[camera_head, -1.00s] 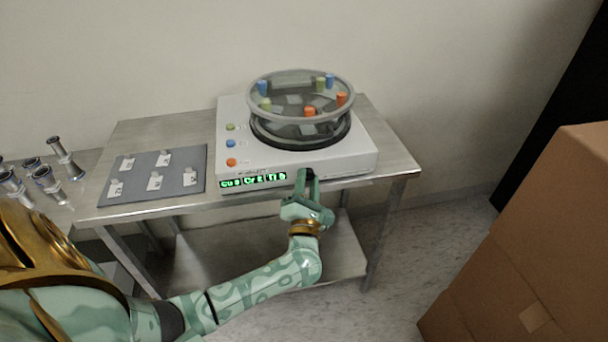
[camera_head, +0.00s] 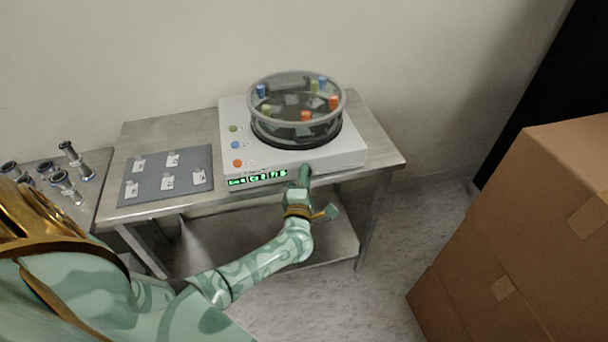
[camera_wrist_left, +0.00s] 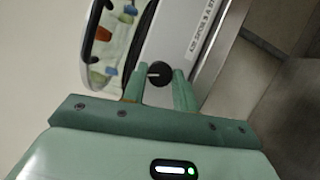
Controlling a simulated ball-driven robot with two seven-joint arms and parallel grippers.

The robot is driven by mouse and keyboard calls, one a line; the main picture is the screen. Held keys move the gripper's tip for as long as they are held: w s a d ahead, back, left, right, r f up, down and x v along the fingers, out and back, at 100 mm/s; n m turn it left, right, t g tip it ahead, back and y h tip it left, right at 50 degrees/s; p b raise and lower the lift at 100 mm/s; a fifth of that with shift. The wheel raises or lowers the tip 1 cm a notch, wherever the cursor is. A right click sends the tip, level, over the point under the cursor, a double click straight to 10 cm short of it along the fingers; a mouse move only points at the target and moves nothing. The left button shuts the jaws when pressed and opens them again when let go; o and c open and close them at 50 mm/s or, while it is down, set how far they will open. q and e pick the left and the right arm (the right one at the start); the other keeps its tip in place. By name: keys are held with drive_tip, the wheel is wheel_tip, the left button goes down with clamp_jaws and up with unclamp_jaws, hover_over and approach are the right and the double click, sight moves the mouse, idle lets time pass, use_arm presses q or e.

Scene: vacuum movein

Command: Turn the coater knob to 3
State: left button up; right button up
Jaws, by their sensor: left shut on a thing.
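The coater (camera_head: 345,155) is a white box with a round clear-walled chamber on top, standing on a metal table. Its black knob (camera_wrist_left: 159,74) with a pale mark shows in the left wrist view, between the two fingers of my left gripper (camera_wrist_left: 160,82). In the head view my left gripper (camera_head: 304,176) is at the coater's front face, just right of the green-lit display (camera_head: 257,178), and hides the knob. It is shut on the knob. The display's characters are too small to read surely. My right gripper is out of view.
Green, blue and orange buttons (camera_head: 236,145) line the coater's left top. A grey mat (camera_head: 150,190) with several small labelled pieces lies left of it on the metal table (camera_head: 385,150). Metal pipe fittings (camera_head: 70,155) stand at far left. Cardboard boxes (camera_head: 530,220) stand at right.

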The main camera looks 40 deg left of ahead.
use_arm(q)
drive_tip(key=shift+d+f, duration=0.1)
drive_tip(key=shift+f, duration=0.05)
drive_tip(key=o, duration=1)
drive_tip(key=shift+c, duration=0.2)
drive_tip(key=r+p+v, duration=0.1)
drive_tip(key=p+v, duration=0.1)
drive_tip(key=v, duration=1.4)
drive_tip(key=shift+s+f, duration=0.2)
drive_tip(key=shift+f, duration=0.1)
drive_tip(key=shift+w+d+m, duration=0.1)
drive_tip(key=shift+d+m, duration=0.05)
drive_tip(key=shift+m, duration=0.15)
